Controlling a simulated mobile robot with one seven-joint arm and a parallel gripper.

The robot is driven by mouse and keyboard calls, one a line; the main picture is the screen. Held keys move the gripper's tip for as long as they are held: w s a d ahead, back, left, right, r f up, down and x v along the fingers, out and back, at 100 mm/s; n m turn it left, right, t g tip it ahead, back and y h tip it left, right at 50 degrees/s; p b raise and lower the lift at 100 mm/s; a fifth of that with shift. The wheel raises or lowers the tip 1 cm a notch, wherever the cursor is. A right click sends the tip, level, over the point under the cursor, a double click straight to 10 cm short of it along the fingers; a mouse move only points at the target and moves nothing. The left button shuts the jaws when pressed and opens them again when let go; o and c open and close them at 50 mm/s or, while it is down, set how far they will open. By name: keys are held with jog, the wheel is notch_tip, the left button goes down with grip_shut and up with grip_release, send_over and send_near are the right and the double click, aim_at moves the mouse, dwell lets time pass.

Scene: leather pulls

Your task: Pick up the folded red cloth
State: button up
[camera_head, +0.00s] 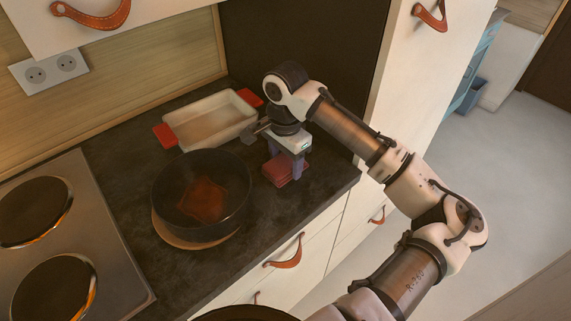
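The folded red cloth (284,178) lies on the dark worktop, right of the black pot, and looks like a small, thick red stack. My gripper (285,165) points down directly over it. The two fingers stand apart, with their tips at the cloth. Whether the tips touch it cannot be told. The fingers and gripper body hide the far part of the cloth.
A black pot (232,207) with a reddish square patch inside stands on a round wooden board (165,232). A pale baking dish (208,122) with red handles is behind. The hob (105,245) is left. The worktop's front edge is close to the cloth.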

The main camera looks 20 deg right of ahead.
aim_at(285, 160)
jog(key=c, duration=0.4)
jog(key=shift+c, duration=0.2)
notch_tip(285, 160, up, 20)
jog(key=b, duration=0.1)
jog(key=o, duration=0.3)
jog(key=shift+c, duration=1.2)
jog(key=shift+w, duration=0.15)
